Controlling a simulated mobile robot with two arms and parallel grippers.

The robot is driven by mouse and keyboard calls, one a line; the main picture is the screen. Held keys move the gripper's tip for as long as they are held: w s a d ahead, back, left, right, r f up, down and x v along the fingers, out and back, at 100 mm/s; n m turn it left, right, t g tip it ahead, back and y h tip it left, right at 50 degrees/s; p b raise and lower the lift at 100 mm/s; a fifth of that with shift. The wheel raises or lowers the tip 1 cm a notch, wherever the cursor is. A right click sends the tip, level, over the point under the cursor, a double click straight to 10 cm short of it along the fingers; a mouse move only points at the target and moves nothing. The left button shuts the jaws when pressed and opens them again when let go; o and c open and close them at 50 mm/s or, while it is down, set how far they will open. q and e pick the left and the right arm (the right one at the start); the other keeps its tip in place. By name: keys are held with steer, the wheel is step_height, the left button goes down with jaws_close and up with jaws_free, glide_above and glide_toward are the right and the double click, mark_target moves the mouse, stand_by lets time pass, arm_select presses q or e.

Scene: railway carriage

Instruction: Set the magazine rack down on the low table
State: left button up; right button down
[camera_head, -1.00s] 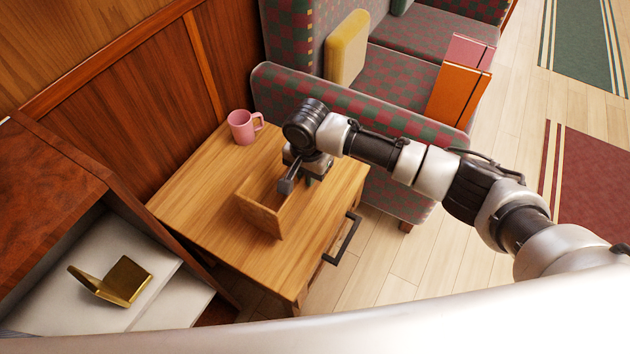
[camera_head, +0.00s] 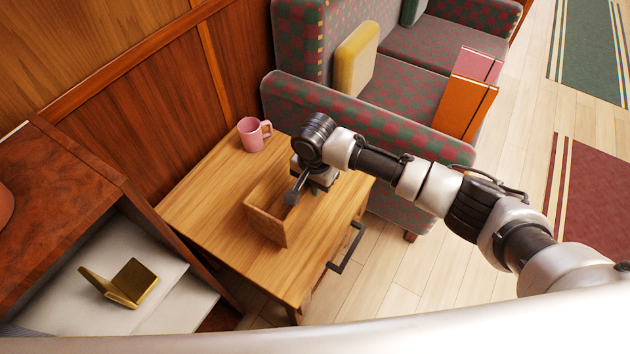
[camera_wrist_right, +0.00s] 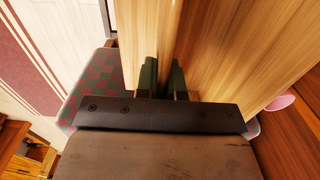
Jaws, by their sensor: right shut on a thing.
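The magazine rack (camera_head: 268,219) is a box-like light wooden piece at the middle of the low table (camera_head: 205,210) in the head view. My right gripper (camera_head: 297,188) is at the rack's far right side, shut on its wooden wall. In the right wrist view, the dark fingers (camera_wrist_right: 163,80) stand on either side of a wooden panel of the rack (camera_wrist_right: 160,40). The rack looks upright, on or just above the tabletop; I cannot tell whether its base touches. My left gripper is not in view.
A pink mug (camera_head: 252,134) stands at the table's far corner, by the wood-panelled wall. A checked seat (camera_head: 360,115) borders the table's far side. A black handle (camera_head: 347,247) sticks out on the table's right. A brass-coloured folded object (camera_head: 125,284) lies in the left cabinet.

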mark_target(315, 208)
step_height(315, 208, down, 3)
steer(key=shift+b, duration=0.35)
steer(key=shift+f, duration=0.65)
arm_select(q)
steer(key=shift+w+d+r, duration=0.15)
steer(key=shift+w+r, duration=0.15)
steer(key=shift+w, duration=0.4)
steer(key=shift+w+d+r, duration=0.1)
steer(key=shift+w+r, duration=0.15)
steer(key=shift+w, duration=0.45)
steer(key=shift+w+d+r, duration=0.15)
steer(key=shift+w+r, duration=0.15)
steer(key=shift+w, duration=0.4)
arm_select(e)
steer(key=shift+f, duration=0.75)
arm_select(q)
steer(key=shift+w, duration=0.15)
arm_select(e)
steer(key=shift+f, duration=0.25)
